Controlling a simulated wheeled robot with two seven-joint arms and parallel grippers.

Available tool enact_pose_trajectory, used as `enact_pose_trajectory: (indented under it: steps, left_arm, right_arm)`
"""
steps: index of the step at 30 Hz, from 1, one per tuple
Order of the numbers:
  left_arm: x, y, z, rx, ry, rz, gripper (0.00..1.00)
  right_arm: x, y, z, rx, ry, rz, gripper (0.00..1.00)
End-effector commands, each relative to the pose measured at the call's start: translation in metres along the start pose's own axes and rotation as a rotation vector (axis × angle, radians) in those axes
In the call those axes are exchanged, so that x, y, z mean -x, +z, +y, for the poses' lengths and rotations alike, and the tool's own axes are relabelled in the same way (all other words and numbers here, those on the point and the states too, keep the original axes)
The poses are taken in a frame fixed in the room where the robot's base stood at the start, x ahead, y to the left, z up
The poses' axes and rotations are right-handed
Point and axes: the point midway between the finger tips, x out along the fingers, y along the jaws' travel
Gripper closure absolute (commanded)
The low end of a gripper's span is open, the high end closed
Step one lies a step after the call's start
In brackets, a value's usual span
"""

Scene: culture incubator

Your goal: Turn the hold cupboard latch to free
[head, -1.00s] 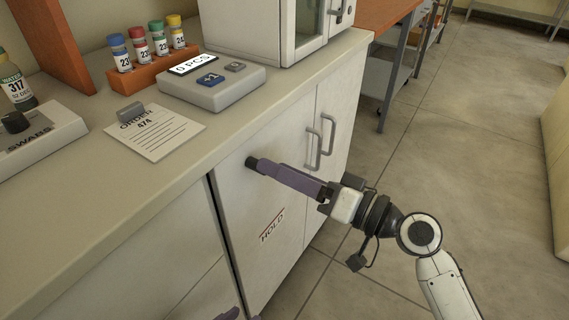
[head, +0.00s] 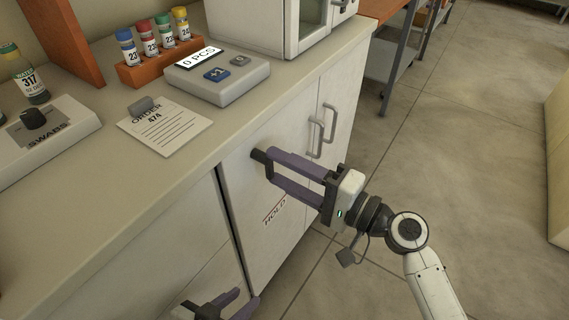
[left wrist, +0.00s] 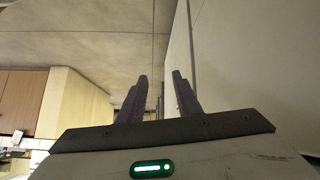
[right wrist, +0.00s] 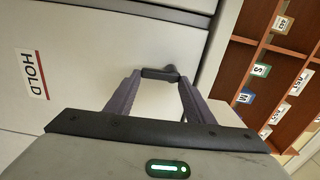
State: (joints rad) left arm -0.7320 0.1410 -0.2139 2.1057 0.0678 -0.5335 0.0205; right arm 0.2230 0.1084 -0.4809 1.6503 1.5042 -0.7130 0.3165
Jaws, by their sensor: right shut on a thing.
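The hold cupboard (head: 283,235) has a pale door with a HOLD label (head: 275,210), which also shows in the right wrist view (right wrist: 33,74). Its dark latch (head: 259,155) sits high on the door, below the counter edge. My right gripper (head: 268,168) is shut on the latch, with its purple fingers on either side. In the right wrist view the latch's dark bar (right wrist: 158,74) spans between the fingertips. My left gripper (head: 236,302) is low at the bottom of the head view. In the left wrist view its fingers (left wrist: 158,85) are apart and empty.
The counter (head: 110,215) above holds an order sheet (head: 165,130), a counting device (head: 218,78), a rack of vials (head: 160,66) and a swab box (head: 50,135). Grey door handles (head: 322,132) stand right of the latch. Floor to the right is clear.

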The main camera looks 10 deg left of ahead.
Motion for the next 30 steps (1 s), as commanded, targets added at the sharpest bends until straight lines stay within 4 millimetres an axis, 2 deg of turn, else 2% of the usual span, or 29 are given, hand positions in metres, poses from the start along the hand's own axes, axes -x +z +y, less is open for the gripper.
enact_pose_trajectory:
  steps: [19,20,23,30]
  left_arm:
    - [0.0005,-0.0055,-0.0013,-0.008,-0.002,0.006,0.69]
    - [0.0005,-0.0055,-0.0013,-0.008,-0.002,0.006,0.69]
    - [0.0005,-0.0055,-0.0013,-0.008,-0.002,0.006,0.69]
    - [0.0005,-0.0055,-0.0013,-0.007,-0.002,0.006,0.69]
  right_arm:
    - [0.0003,0.0,0.0002,-0.052,-0.001,0.003,0.74]
    - [0.0003,0.0,0.0002,-0.052,-0.001,0.003,0.48]
    - [0.0002,0.0001,0.0002,-0.051,-0.001,0.002,0.33]
    - [0.0002,0.0006,0.0003,-0.049,0.0,0.001,0.33]
